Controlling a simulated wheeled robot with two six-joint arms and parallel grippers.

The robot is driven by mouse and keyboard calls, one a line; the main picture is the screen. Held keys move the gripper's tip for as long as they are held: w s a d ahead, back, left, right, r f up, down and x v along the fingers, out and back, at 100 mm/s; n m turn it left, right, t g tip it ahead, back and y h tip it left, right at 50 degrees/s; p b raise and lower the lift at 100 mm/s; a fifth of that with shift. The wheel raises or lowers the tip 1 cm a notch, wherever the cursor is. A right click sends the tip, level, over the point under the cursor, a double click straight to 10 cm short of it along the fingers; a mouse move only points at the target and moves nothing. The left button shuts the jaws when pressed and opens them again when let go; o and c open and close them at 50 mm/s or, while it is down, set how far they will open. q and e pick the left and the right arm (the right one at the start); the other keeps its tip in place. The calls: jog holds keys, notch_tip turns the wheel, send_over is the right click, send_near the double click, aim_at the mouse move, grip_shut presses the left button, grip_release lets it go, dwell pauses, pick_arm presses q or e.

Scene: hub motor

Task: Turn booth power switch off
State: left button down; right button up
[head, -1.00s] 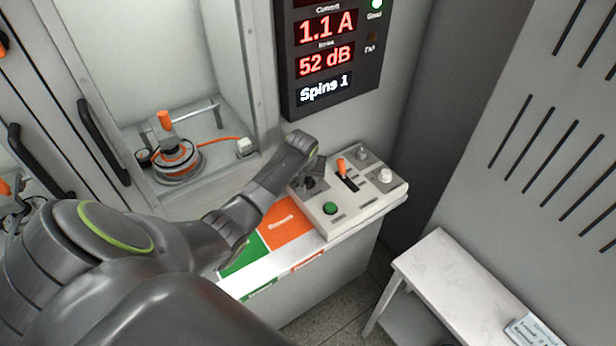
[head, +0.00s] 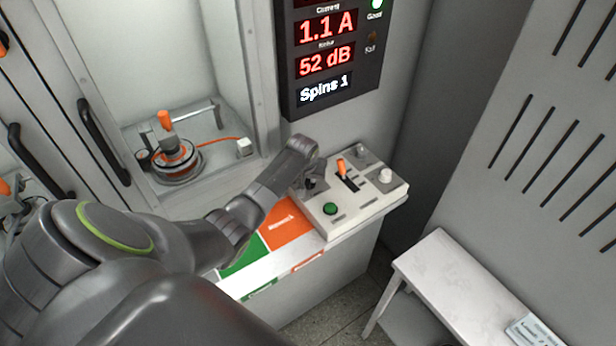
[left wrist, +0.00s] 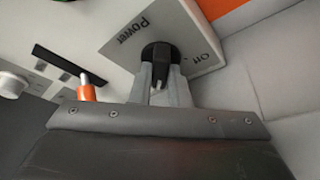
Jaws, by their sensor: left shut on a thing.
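The booth power switch is a black rotary knob (left wrist: 158,54) on a light plate marked "Power" and "Off" in the left wrist view. In the head view the knob (head: 310,184) sits at the left end of the control box (head: 350,207), partly hidden by my wrist. My left gripper (left wrist: 161,88) has one finger on each side of the knob and is shut on it. The gripper (head: 311,175) also shows in the head view, mostly covered by its own wrist. My right gripper is in neither view.
The box also carries a green button (head: 330,208), an orange lever (head: 341,166) and a white knob (head: 385,175). A display (head: 327,60) reads 1.1 A, 52 dB, Spins 1, with its green lamp lit. A hub motor (head: 176,160) stands in the booth. A white table (head: 450,275) is at right.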

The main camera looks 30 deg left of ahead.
pick_arm(q)
jog(key=shift+d+r+n+p, duration=0.1)
jog(key=shift+n+p, duration=0.55)
jog(key=shift+n, duration=0.15)
jog(key=shift+n+g+y+p, duration=0.3)
jog(key=shift+n+y+p, duration=0.2)
jog(key=shift+n, duration=0.3)
jog(key=shift+w+d+n, duration=0.1)
jog(key=shift+n, duration=0.8)
jog(key=n+g+y, duration=0.1)
jog(key=n, duration=0.1)
jog(key=shift+n, duration=0.4)
jog(key=n, duration=0.1)
jog(key=n+g+b, duration=0.1)
jog(key=n, duration=0.1)
jog(key=n+g, duration=0.1)
jog(key=shift+w+f+y+b, duration=0.2)
jog(key=shift+f+y+b, duration=0.05)
jog(key=shift+y+b, duration=0.15)
jog(key=n+g+b, duration=0.1)
jog(key=n+b, duration=0.1)
jog(key=n, duration=0.1)
jog(key=shift+n, duration=0.4)
jog(key=shift+w+n+g+h+b, duration=0.1)
jog(key=shift+n+g+h+b, duration=0.3)
jog(key=shift+n+b, duration=0.65)
jog(key=shift+r, duration=0.15)
